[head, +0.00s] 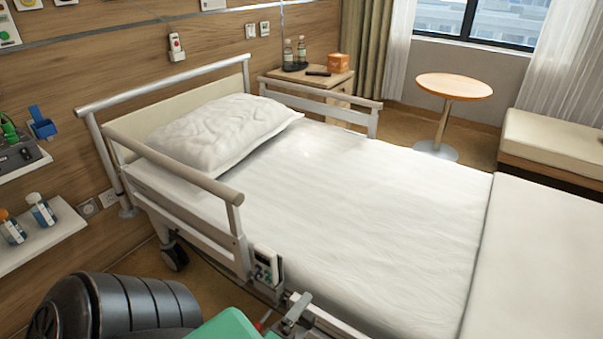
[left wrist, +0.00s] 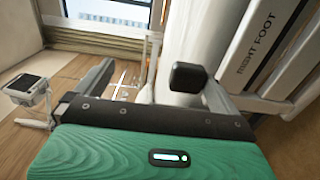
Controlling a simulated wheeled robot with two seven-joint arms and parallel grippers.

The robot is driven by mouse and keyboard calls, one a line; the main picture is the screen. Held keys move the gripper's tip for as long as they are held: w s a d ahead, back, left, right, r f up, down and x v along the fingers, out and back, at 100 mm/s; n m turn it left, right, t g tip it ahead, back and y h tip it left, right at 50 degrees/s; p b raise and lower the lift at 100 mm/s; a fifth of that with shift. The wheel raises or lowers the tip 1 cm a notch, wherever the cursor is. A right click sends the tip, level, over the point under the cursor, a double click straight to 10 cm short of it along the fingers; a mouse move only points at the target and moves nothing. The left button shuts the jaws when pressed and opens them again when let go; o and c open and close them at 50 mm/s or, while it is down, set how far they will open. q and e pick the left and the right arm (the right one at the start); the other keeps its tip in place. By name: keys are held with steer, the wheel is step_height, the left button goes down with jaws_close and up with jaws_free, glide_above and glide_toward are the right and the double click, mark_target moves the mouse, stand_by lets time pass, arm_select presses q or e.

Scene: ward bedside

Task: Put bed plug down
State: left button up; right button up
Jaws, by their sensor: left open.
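My left gripper (head: 292,312) is low at the front, beside the near side of the bed (head: 350,200). In the left wrist view the left gripper (left wrist: 158,80) is open, its two grey fingers spread apart. A small black block with rounded corners (left wrist: 188,77) shows between the fingers, close to the right one. It may be the bed plug, but I cannot tell for sure, nor whether it touches that finger. No plug can be made out clearly in the head view. My right gripper is not in view.
Wall sockets (head: 87,208) sit left of the bed's head. A wall shelf (head: 45,235) with bottles is at the left. A bedside cabinet (head: 335,85) and round table (head: 455,87) stand beyond the bed.

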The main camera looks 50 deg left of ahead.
arm_select(q)
steer(key=c, duration=1.9)
steer(key=shift+w, duration=0.1)
